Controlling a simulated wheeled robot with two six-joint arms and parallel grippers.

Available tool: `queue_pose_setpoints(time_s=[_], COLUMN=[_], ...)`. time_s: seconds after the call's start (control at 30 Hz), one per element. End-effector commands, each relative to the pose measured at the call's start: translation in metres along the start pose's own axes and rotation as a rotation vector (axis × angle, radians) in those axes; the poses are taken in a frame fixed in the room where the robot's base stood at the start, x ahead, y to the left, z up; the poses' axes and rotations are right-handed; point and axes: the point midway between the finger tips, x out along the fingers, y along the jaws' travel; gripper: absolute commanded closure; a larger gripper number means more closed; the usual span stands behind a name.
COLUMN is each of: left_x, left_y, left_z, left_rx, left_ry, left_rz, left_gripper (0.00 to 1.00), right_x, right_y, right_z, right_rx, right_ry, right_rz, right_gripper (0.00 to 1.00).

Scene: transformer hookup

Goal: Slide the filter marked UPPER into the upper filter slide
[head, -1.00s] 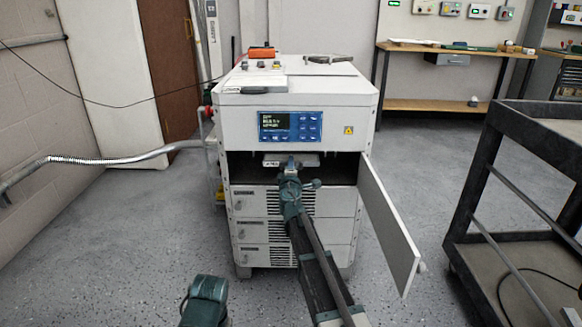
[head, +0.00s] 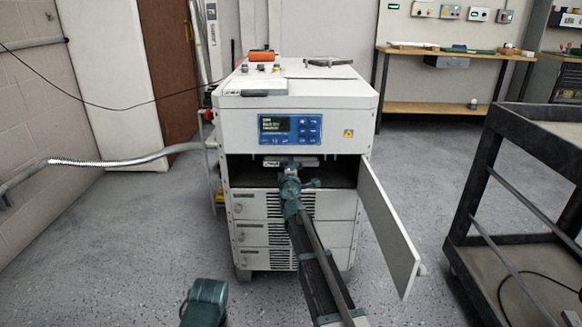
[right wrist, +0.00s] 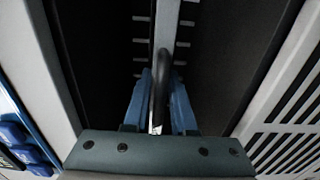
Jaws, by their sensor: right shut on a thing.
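The white cabinet (head: 300,98) has an open bay (head: 340,168) under its display panel. A pale filter (head: 275,162) is at the bay's mouth, high under the bay's top edge. Its marking is too small to read. My right gripper (head: 291,172) is at the bay opening, shut on the filter's dark handle. In the right wrist view its blue fingers (right wrist: 160,105) close on the black handle (right wrist: 161,75), and the filter (right wrist: 166,28) shows edge-on beyond. Short pale marks line the dark bay on both sides. I cannot tell how far the filter is inside the slide.
The bay's door (head: 390,225) stands open to the right of my right arm. Vented drawers (head: 265,207) lie below the bay. A dark cart (head: 530,180) stands at the right. A workbench (head: 445,105) is at the back. Floor is free to the left.

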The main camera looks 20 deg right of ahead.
Motion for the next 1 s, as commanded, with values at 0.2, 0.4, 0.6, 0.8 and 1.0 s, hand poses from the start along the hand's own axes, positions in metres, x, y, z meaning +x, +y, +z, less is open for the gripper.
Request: queue_pose_setpoints(time_s=[0.2,0.4,0.6,0.8,1.0], left_x=[0.000,0.000,0.000,0.000,0.000], left_y=[0.000,0.000,0.000,0.000,0.000], left_z=[0.000,0.000,0.000,0.000,0.000], left_rx=[0.000,0.000,0.000,0.000,0.000], left_ry=[0.000,0.000,0.000,0.000,0.000], left_rz=[0.000,0.000,0.000,0.000,0.000], left_gripper=[1.00,1.00,1.00,1.00,1.00], right_x=[0.000,0.000,-0.001,-0.010,-0.025], right_y=[0.000,0.000,0.000,0.000,0.000], right_z=[0.000,0.000,0.000,0.000,0.001], right_rx=[0.000,0.000,0.000,0.000,0.000], right_ry=[0.000,0.000,0.000,0.000,0.000], right_rz=[0.000,0.000,0.000,0.000,0.000], right_gripper=[0.56,0.41,0.41,0.41,0.41])
